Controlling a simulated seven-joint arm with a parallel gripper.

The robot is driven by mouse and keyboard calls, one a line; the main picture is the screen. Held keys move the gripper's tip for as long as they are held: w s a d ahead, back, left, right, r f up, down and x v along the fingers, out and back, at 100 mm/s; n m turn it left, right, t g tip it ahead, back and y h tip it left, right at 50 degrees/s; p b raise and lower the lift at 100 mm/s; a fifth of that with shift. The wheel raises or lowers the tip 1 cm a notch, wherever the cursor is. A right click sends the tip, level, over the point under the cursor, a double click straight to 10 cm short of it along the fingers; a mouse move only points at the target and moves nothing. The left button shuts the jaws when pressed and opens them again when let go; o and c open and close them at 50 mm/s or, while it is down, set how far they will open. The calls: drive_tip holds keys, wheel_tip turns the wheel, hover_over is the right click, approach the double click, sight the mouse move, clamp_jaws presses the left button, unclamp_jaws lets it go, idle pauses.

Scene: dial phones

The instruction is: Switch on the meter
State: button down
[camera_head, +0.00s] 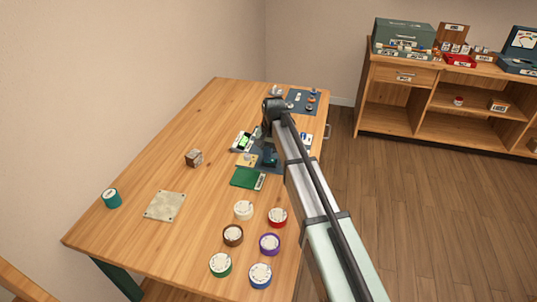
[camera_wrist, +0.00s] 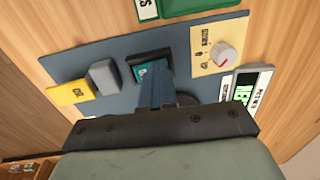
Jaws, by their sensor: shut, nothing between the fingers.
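The meter (camera_wrist: 245,92) is a white-framed unit with a green display showing dark characters; its label is too blurred to read surely. It also shows in the head view (camera_head: 243,141), left of my arm. A black-framed switch with a teal face (camera_wrist: 148,66) sits on the blue-grey mat (camera_wrist: 75,58). My gripper (camera_wrist: 156,84) is shut and empty, its fingertips over the switch's lower edge. I cannot tell whether they touch it. My gripper also shows in the head view (camera_head: 269,157). A beige panel with a white dial (camera_wrist: 227,56) lies beside the meter.
A yellow plate (camera_wrist: 70,92) and grey block (camera_wrist: 103,76) are left of the switch in the wrist view. In the head view, a green board (camera_head: 247,178) lies nearby, with several tape rolls, including a white one (camera_head: 243,210), toward the front.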

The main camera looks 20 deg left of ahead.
drive_tip(key=shift+s+d+f, duration=0.15)
drive_tip(key=shift+f, duration=0.15)
drive_tip(key=shift+d, duration=0.9)
wheel_tip(320, 180, up, 14)
drive_tip(key=d, duration=0.1)
drive_tip(key=shift+r, duration=0.25)
idle(0.4)
drive_tip(key=shift+r+y, duration=0.1)
drive_tip(key=shift+y, duration=0.4)
drive_tip(key=shift+w, duration=0.2)
drive_tip(key=a+f, duration=0.1)
drive_tip(key=f, duration=0.8)
drive_tip(key=a+f, duration=0.1)
drive_tip(key=f, duration=0.3)
drive_tip(key=shift+a+f, duration=0.35)
drive_tip(key=shift+f, duration=0.05)
